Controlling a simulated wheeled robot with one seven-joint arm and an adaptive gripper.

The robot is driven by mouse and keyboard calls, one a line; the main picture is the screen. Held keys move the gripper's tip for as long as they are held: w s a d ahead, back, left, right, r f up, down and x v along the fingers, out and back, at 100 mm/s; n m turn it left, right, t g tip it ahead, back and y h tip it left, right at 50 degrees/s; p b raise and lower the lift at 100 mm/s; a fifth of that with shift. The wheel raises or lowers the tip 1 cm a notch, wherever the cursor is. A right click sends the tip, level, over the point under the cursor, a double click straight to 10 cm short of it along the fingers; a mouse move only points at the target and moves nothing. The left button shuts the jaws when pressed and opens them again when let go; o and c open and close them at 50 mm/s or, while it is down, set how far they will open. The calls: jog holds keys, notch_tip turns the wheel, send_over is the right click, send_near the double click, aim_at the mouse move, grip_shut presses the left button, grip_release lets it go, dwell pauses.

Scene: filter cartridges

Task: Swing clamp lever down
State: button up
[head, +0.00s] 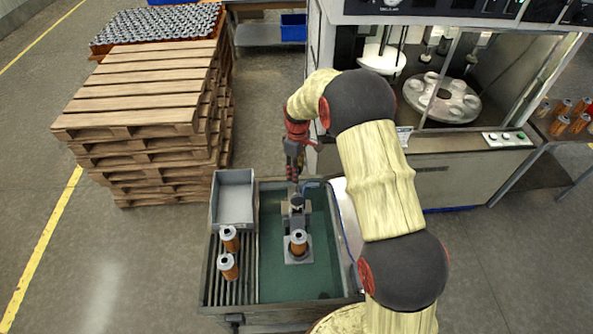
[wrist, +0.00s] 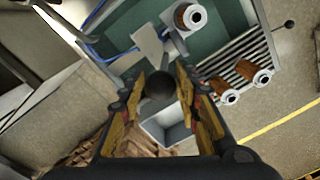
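My gripper (head: 293,178) reaches down over the back of the work table. In the wrist view my gripper (wrist: 160,80) has its fingers apart, with a dark round knob (wrist: 160,86) between them. The knob looks like the end of the clamp lever; narrow gaps seem to show beside it, and contact is unclear. The clamp (head: 296,208) stands behind a copper-coloured cartridge (head: 299,245), which sits upright on a light plate (head: 299,259). The cartridge also shows at the top of the wrist view (wrist: 187,17). The lever's shaft is mostly hidden.
Two cartridges (head: 229,239) (head: 228,267) stand on a slatted rack (head: 240,285) at the table's left. An empty grey bin (head: 234,199) sits behind them. The green mat (head: 280,285) is clear in front. Stacked pallets (head: 140,110) stand left; a machine (head: 450,165) stands right.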

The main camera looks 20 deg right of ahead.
grip_shut()
dwell(0.4)
